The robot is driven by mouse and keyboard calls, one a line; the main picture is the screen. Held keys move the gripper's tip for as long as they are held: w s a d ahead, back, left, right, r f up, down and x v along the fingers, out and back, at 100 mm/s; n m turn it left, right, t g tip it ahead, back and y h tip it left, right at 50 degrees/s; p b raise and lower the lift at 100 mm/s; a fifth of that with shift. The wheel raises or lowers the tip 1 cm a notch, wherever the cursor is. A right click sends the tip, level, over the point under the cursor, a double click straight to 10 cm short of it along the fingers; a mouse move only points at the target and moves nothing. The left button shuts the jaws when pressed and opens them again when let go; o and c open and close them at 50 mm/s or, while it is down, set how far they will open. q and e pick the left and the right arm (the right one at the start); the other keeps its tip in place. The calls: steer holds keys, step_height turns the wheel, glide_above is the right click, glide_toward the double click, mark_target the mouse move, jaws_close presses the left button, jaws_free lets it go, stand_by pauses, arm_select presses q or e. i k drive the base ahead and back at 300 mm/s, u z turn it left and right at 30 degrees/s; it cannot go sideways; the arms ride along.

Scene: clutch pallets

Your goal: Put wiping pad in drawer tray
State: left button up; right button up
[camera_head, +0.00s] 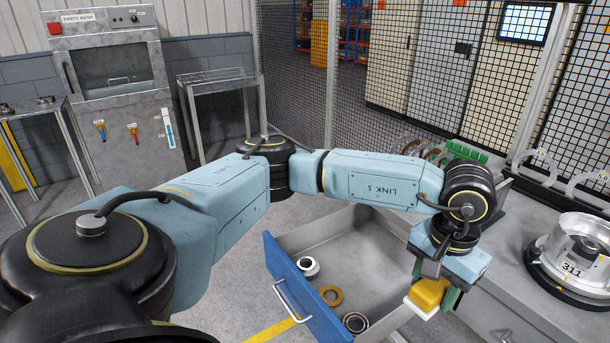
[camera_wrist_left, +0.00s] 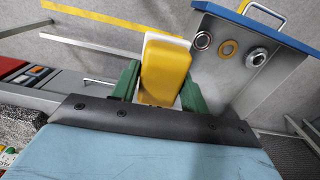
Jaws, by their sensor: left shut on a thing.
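The wiping pad (camera_head: 428,293) is a yellow block with a white layer on one side. My left gripper (camera_head: 434,294) is shut on it, with green fingers on both sides. The left wrist view also shows the pad (camera_wrist_left: 165,70) between the fingers of my gripper (camera_wrist_left: 160,85). The open drawer tray (camera_head: 330,238) is grey with a blue front and a silver handle. In the head view the pad overlaps the tray's right side; its height above the tray is hard to tell. My right gripper is out of view.
The tray holds a toothed metal ring (camera_head: 308,266), a brass ring (camera_head: 331,296) and a dark bearing ring (camera_head: 355,322) near its blue front. A metal housing marked 311 (camera_head: 575,262) stands on the grey bench at right. The tray's back part looks clear.

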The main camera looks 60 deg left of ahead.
mark_target(363, 273)
steer(key=u, duration=0.7)
steer(key=i, duration=1)
